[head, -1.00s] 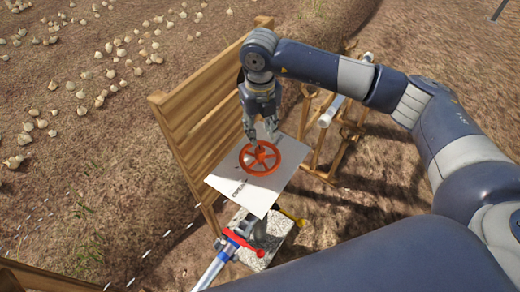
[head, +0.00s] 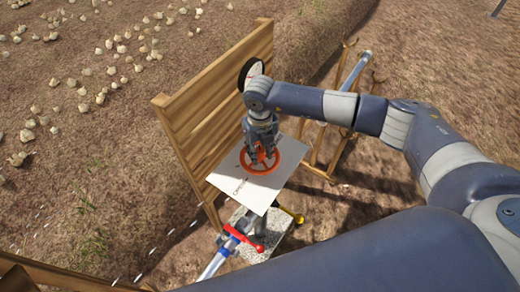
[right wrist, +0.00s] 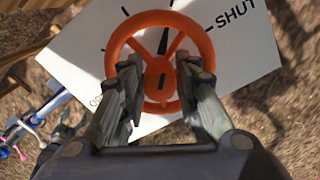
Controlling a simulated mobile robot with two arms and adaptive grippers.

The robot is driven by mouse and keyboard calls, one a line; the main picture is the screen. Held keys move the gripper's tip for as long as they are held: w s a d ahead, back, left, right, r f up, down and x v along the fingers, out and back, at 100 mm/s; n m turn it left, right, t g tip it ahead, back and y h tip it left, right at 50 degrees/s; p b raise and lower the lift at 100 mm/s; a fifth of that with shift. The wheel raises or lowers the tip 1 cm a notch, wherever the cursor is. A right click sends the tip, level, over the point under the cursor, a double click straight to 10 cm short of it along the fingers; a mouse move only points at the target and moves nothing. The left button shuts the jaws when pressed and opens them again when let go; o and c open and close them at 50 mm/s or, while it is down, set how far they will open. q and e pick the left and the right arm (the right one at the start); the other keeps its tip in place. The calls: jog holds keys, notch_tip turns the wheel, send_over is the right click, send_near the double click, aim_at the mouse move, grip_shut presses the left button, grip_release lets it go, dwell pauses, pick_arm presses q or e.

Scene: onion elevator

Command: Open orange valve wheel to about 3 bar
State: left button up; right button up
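The orange valve wheel (head: 304,160) lies over a white plate (head: 262,194). In the right wrist view the wheel (right wrist: 160,80) shows its hub and spokes, with "SHUT" on the plate at upper right and partly hidden lettering at left. My right gripper (head: 262,160) points down at the wheel. In the right wrist view its two fingers (right wrist: 160,72) are apart, on either side of the hub, overlapping the wheel; whether they touch it cannot be told. A round black-rimmed gauge (head: 251,73) shows on the wooden board; its reading is not legible. My left gripper is out of view.
The wooden board (head: 208,110) stands close left of the wheel. A blue pipe with a red lever (head: 243,238) and a yellow handle (head: 290,214) sit below the plate. A wooden stand with a pipe (head: 355,70) is behind. Onions lie on soil at upper left.

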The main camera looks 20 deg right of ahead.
jog(key=c, duration=0.4)
jog(key=shift+f+n+b, duration=0.15)
jog(key=shift+n+b, duration=0.45)
jog(key=shift+b, duration=0.3)
jog(key=n+b, duration=0.6)
jog(key=b, duration=0.1)
jog(key=shift+w, duration=0.1)
jog(key=shift+r+n+b, duration=0.2)
jog(key=shift+n+b, duration=0.7)
jog(key=shift+b, duration=0.25)
jog(key=o, duration=0.8)
